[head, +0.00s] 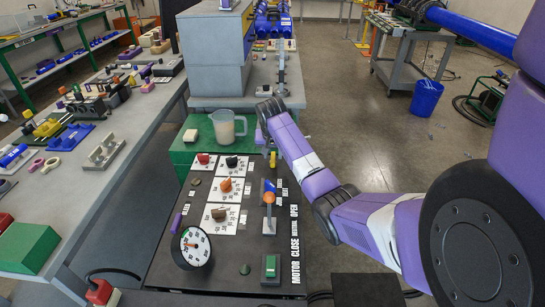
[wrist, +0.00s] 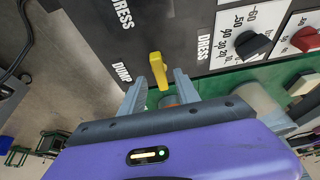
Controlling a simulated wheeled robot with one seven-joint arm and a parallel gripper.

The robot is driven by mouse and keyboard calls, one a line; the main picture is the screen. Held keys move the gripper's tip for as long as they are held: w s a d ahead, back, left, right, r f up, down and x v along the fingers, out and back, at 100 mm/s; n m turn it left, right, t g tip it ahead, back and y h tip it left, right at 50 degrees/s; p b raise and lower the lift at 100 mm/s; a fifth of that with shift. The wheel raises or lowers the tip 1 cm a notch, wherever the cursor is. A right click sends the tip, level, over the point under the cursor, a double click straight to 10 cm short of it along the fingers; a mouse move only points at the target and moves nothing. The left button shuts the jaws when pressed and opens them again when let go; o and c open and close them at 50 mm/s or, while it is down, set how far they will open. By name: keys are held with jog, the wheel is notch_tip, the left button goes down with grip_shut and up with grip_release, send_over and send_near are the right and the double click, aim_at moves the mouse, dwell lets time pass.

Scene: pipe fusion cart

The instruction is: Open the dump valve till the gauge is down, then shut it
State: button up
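The dump valve's yellow handle (wrist: 158,72) stands on the dark panel beside the "DUMP" lettering in the wrist view. My gripper (wrist: 160,78) is open, with one finger on each side of the handle's near end. I see gaps between the fingers and the handle, so it is not gripped. In the head view my gripper (head: 266,143) is over the far right corner of the panel, and a bit of the yellow handle (head: 272,159) shows below it. The round white gauge (head: 191,247) faces up at the panel's near left; its reading is too small to tell.
The panel (head: 228,268) also carries red, black, orange and brown knobs, and an orange-and-blue lever (head: 269,196). A clear jug (head: 228,128) stands on the green surface behind it. A grey workbench (head: 130,150) runs along the left.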

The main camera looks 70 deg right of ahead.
jog(key=shift+x, duration=1.25)
grip_shut()
